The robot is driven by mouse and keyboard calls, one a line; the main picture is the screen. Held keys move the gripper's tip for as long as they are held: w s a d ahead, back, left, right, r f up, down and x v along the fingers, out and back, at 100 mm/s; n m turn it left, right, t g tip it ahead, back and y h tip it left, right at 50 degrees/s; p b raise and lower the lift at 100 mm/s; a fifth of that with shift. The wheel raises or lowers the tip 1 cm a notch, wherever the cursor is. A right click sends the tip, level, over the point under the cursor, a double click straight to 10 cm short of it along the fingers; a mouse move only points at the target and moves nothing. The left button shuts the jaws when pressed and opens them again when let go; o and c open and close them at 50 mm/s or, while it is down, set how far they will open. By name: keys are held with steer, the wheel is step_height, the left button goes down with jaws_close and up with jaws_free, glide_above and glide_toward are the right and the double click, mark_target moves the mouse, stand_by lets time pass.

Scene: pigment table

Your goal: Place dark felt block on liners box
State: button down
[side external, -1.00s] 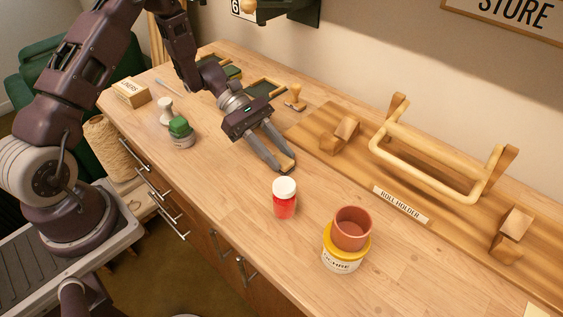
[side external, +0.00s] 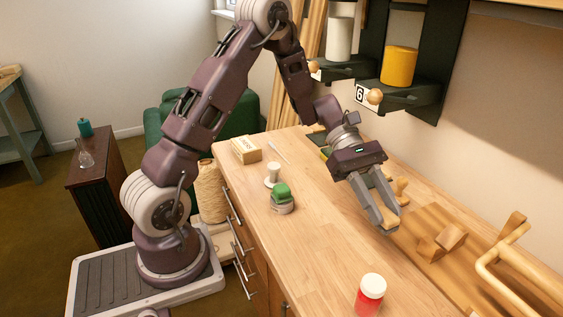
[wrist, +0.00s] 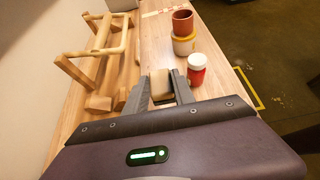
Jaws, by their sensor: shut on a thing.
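My gripper (side external: 386,222) is at the right of the wooden bench top. Its two fingers are shut on a small block (wrist: 160,86) with a pale tan face, seen between the fingertips in the wrist view. The liners box (side external: 246,150), a small tan carton with a label, sits at the bench's far left end, well away from my gripper. It is not in the wrist view.
A green-topped jar (side external: 282,199) and a white stamp-like piece (side external: 272,174) stand between the box and my gripper. A red jar with white lid (side external: 370,294) stands in front. The wooden roll holder (wrist: 97,62) lies beside the wall. Shelves (side external: 405,95) hang above.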

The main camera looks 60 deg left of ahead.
step_height(320, 180, up, 9)
steer(key=shift+f, duration=0.1)
steer(key=s+a+f+m+g, duration=0.4)
steer(key=f, duration=0.1)
step_height(320, 180, up, 5)
steer(key=m+t+y, duration=0.4)
steer(key=m+y, duration=2.1)
steer(key=m, duration=0.7)
glide_above(247, 145)
steer(key=shift+h, duration=0.3)
step_height(247, 145, down, 15)
steer(key=shift+f, duration=0.1)
steer(key=shift+d, duration=0.1)
steer(key=c, duration=1.1)
jaws_free()
